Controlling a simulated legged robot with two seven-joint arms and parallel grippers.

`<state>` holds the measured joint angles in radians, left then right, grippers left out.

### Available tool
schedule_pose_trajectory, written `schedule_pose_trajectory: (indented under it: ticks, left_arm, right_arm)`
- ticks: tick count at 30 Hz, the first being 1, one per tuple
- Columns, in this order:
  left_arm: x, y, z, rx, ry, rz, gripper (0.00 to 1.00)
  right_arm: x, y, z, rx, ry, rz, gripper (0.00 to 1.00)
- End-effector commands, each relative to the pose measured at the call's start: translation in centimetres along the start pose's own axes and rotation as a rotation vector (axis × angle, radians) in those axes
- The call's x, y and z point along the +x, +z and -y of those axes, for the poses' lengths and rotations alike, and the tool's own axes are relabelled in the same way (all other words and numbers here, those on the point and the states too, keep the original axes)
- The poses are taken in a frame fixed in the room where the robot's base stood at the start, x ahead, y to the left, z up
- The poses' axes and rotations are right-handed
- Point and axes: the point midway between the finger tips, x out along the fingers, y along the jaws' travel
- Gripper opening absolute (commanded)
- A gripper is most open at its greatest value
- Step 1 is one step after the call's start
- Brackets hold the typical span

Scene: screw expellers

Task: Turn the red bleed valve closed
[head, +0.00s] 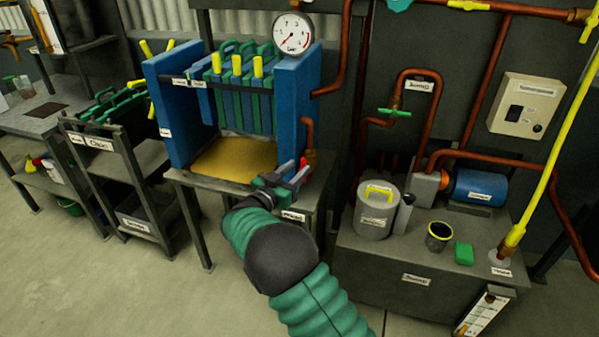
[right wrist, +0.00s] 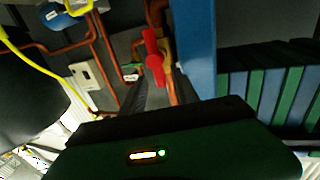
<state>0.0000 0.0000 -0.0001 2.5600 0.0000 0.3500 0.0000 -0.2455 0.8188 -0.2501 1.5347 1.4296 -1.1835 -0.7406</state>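The red bleed valve (head: 303,163) sits on a short copper and brass fitting at the right foot of the blue press frame. In the right wrist view its red handle (right wrist: 153,57) stands upright in the upper middle, beside the blue post. My right gripper (head: 291,175) is right in front of the valve, its two fingers apart with a gap between them. I cannot tell whether a finger touches the handle. My left gripper is not in view.
The blue press frame (head: 296,105) with green plates stands just behind and left of the valve. A pressure gauge (head: 293,34) is above. Copper pipes run close on the right. A grey pot (head: 377,208) and a green valve (head: 394,113) are at the right bench.

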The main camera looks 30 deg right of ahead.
Motion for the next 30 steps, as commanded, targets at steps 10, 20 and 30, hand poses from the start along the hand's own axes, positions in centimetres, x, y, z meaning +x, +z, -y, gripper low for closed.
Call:
schedule_pose_trajectory:
  ticks: [10, 20, 30]
  left_arm:
    - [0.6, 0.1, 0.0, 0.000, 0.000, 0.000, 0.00]
    - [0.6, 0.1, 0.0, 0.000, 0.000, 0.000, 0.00]
    - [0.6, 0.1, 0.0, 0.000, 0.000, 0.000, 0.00]
  right_arm:
    - [2.2, -0.1, 0.0, 0.000, -0.001, 0.000, 0.37]
    - [2.1, 0.0, 0.0, 0.000, -0.001, 0.000, 0.07]
    - [2.1, 0.0, 0.1, 0.002, -0.002, 0.001, 0.00]
